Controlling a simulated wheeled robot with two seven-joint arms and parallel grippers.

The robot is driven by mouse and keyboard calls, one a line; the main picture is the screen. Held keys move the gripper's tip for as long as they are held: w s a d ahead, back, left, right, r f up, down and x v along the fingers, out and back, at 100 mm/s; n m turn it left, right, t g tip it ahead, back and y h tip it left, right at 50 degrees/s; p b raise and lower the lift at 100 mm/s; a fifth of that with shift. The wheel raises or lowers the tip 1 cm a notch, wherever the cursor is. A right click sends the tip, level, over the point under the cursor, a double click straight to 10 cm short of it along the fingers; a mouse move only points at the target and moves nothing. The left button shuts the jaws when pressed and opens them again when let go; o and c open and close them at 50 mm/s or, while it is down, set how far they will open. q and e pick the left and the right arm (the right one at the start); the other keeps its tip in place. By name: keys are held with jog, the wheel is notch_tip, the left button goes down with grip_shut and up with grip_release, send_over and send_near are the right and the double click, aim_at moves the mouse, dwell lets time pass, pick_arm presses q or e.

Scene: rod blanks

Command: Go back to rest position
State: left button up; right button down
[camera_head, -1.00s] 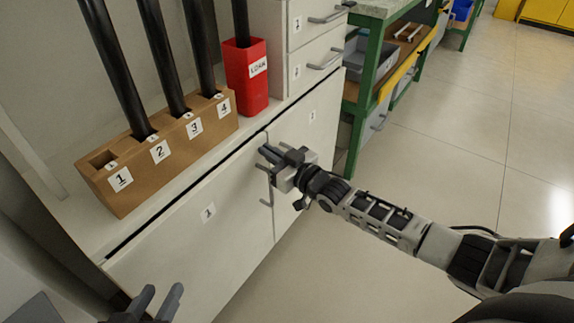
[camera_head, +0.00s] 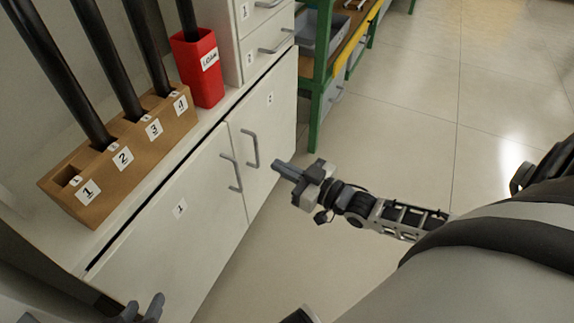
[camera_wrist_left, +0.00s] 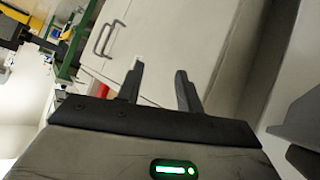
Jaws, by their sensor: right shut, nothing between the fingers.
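My right gripper (camera_head: 283,170) is shut and empty. It hangs over the floor to the right of the cabinet door handles, apart from them. My left gripper (camera_head: 144,309) shows only in part at the bottom left of the head view, low beside the cabinet front. In the left wrist view its two fingers (camera_wrist_left: 159,72) stand apart with nothing between them. A cabinet door face lies beyond them.
A cabinet (camera_head: 178,230) with two closed doors stands left. On it, a wooden block (camera_head: 140,160) holds black rods in slots 2 to 4; slot 1 is empty. A red holder (camera_head: 200,75) holds another rod. Green-framed shelving (camera_head: 316,75) stands beyond. Right floor is clear.

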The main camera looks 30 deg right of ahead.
jog(key=shift+s+d, duration=0.15)
jog(key=shift+s, duration=0.3)
